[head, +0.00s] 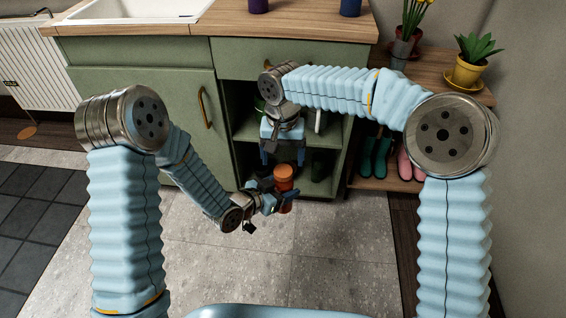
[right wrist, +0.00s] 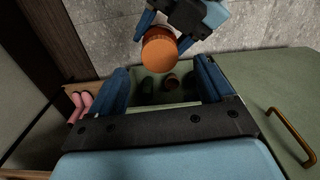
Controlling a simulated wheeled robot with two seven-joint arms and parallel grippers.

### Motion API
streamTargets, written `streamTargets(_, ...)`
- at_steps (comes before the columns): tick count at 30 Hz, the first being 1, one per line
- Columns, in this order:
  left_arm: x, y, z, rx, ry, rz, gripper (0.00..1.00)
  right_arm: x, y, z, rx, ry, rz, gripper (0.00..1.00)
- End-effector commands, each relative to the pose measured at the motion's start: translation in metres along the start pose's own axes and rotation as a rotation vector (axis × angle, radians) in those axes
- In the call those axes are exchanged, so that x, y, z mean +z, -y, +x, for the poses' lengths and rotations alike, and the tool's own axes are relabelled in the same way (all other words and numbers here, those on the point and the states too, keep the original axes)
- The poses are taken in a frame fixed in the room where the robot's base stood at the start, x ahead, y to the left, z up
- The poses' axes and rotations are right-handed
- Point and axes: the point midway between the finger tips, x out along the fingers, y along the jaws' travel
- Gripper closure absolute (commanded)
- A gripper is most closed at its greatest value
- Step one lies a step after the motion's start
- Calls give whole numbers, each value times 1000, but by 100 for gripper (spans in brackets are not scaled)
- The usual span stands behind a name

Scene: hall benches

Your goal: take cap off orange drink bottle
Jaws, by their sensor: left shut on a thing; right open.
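The orange drink bottle (head: 286,206) is upright in front of the open cabinet shelves, with its orange cap (head: 284,172) on top. My left gripper (head: 281,198) is shut on the bottle below the cap and hides part of it. My right gripper (head: 283,154) is open and empty, pointing down just above the cap. In the right wrist view the round cap top (right wrist: 159,50) shows beyond my right fingers (right wrist: 162,84), nearer the picture's top, and not clearly between them. My left gripper (right wrist: 196,16) also shows there behind the cap.
The green cabinet (head: 170,110) with an open shelf bay stands close behind the grippers. Dark items sit on its lower shelf. Green boots (head: 376,158) and pink boots (head: 405,164) stand at the right. The tiled floor (head: 300,260) in front is clear.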

Motion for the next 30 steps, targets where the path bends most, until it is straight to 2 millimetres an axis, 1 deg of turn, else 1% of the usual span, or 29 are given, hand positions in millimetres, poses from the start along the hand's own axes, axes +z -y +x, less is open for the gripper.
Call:
streamTargets(2, 0, 0, 0, 0, -1, 0, 100, 0, 0, -4, 0, -1, 20, 20)
streamTargets(5, 0, 0, 0, 0, -1, 0, 100, -1, -1, -8, 1, -2, 131, 20)
streamTargets(12, 0, 0, 0, 0, -1, 0, 100, 0, 0, -28, -1, -2, 607, 20)
streamTargets(15, 0, 0, 0, 0, -1, 0, 100, 0, -1, -34, -2, 1, 749, 20)
streamTargets(17, 0, 0, 0, 0, -1, 0, 100, 0, 0, -34, -2, 1, 802, 20)
streamTargets(20, 0, 0, 0, 0, -1, 0, 100, 0, -1, -28, -2, 2, 840, 20)
streamTargets(30, 0, 0, 0, 0, -1, 0, 100, 1, -1, 27, 0, 4, 841, 20)
